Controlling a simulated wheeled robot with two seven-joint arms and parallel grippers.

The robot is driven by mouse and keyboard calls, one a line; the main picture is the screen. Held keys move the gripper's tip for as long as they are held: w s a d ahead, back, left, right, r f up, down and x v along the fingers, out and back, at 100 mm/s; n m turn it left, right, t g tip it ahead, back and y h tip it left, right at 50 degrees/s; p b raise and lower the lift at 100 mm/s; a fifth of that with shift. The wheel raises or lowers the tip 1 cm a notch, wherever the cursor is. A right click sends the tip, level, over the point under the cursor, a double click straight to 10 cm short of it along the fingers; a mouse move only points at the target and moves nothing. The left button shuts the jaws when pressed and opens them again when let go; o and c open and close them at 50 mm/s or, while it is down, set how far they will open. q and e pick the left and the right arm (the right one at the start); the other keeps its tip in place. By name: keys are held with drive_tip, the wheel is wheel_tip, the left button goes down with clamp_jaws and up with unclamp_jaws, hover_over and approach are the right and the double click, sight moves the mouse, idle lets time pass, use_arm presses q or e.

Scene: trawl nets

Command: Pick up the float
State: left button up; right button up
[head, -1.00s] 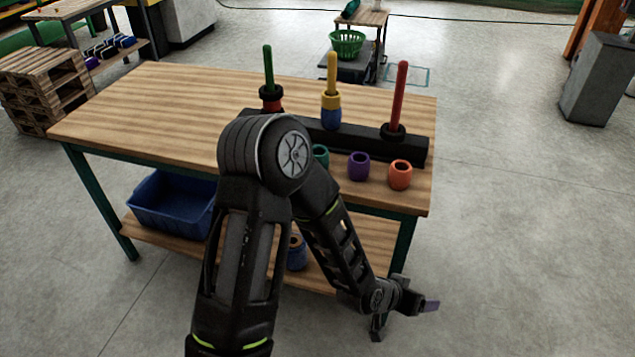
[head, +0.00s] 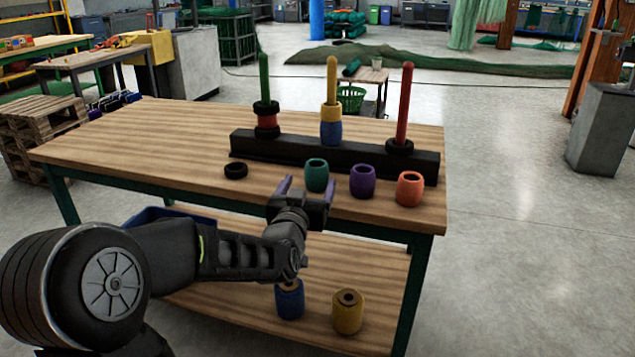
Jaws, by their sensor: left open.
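My left gripper (head: 305,191) is open and empty, its purple fingertips pointing away from me at the table's front edge. A teal float (head: 316,174) stands upright on the table just beyond the fingers; I cannot tell whether it touches them. A purple float (head: 362,181) and an orange float (head: 410,188) stand to its right. On the lower shelf stand a blue float (head: 289,301) and a yellow float (head: 347,313). My right gripper is out of view.
The black peg base (head: 300,151) stands behind the loose floats, with a black ring (head: 399,147) around its red peg (head: 405,105). A loose black ring (head: 235,171) lies left of the teal float. The wooden table (head: 130,140) is clear on its left.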

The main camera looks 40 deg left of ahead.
sight(314, 175)
use_arm(q)
drive_tip(key=shift+w, duration=0.1)
drive_tip(key=shift+x, duration=0.75)
drive_tip(key=shift+w+a, duration=0.2)
drive_tip(key=shift+w, duration=0.2)
drive_tip(key=shift+w, duration=0.1)
drive_tip(key=x, duration=0.5)
drive_tip(key=shift+b, duration=0.4)
drive_tip(key=shift+c, duration=0.3)
drive_tip(key=shift+r, duration=0.1)
drive_tip(key=c, duration=1.4)
